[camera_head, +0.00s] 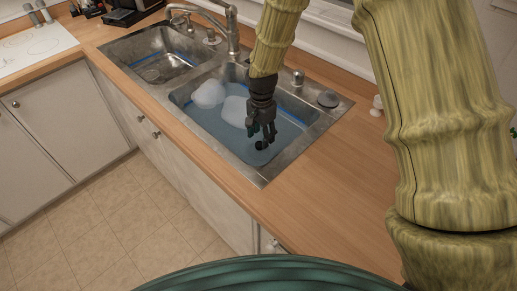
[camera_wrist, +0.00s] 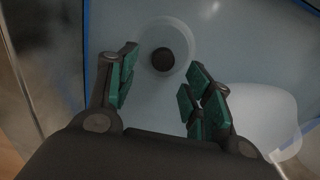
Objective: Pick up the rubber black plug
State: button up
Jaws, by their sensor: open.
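The black plug (camera_wrist: 162,61) is a small dark round piece inside a pale circular ring on the sink floor, in the wrist view. In the head view a dark spot below my fingers (camera_head: 261,145) looks like the same plug. My gripper (camera_head: 261,133) points down into the right-hand basin. In the wrist view my gripper (camera_wrist: 162,70) is open with nothing between its green-padded fingers. The plug lies just beyond the fingertips, roughly between them in the picture. The exact height gap cannot be told.
The steel basin (camera_head: 263,180) holds bluish water, a rounded white item (camera_head: 208,94) and a paler white item (camera_head: 235,111). A faucet (camera_head: 232,30) rises behind. A grey round piece (camera_head: 328,99) sits on the right rim.

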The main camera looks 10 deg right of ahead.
aim_at(260, 143)
jog(key=shift+s+a+f+p, duration=0.15)
jog(key=shift+f+p, duration=0.3)
jog(key=shift+f, duration=0.45)
jog(key=shift+w+a+f+p, duration=0.1)
jog(key=shift+f+p, duration=0.35)
jog(key=shift+f, duration=1.4)
jog(key=c, duration=1.1)
